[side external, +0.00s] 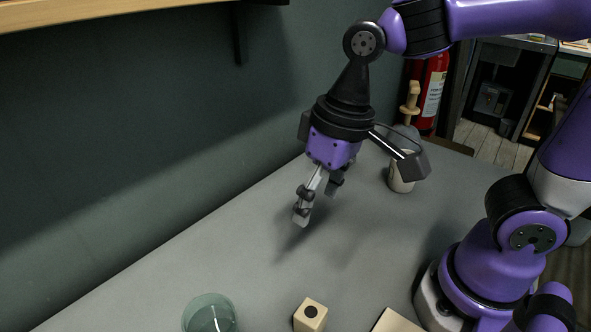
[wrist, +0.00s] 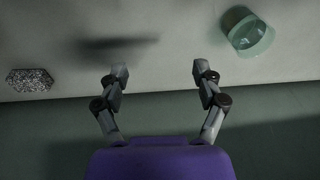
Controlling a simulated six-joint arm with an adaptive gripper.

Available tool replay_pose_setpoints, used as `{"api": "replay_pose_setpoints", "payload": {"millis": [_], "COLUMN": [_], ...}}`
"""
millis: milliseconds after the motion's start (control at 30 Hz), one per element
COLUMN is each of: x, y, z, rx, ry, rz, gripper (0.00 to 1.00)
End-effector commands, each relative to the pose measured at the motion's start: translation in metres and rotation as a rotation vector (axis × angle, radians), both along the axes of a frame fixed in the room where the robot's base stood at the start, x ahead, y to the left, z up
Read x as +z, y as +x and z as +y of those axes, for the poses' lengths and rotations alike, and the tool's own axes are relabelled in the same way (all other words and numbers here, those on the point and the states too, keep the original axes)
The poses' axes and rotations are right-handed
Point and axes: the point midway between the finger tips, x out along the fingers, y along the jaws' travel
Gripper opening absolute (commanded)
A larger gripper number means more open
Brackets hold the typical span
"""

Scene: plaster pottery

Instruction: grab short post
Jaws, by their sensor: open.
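My gripper (side external: 318,202) is open and empty, hanging above the grey table with its fingers pointing down. Its two fingers stand apart in the wrist view (wrist: 160,70), with only bare table between them and their shadow. A short beige block (side external: 310,315) with a dark round spot on top stands at the bottom edge of the side view, well apart from my gripper. It may be the short post; I cannot tell for sure. It does not show in the wrist view.
A green glass (side external: 210,314) stands at bottom left; a green glass also shows in the wrist view (wrist: 248,32). A pale cup (side external: 400,177) stands behind my gripper. A speckled hexagonal piece (wrist: 29,80) lies near the wall. The table's middle (side external: 250,240) is clear.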

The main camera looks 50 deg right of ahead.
Motion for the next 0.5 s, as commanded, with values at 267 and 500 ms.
{"api": "replay_pose_setpoints", "payload": {"millis": [267,500], "x": [-0.036,-0.064], "y": [-0.016,-0.026], "z": [0.074,0.083], "rx": [0.059,0.061], "ry": [-0.096,-0.126], "rz": [0.253,0.293], "gripper": [0.78,0.78]}}
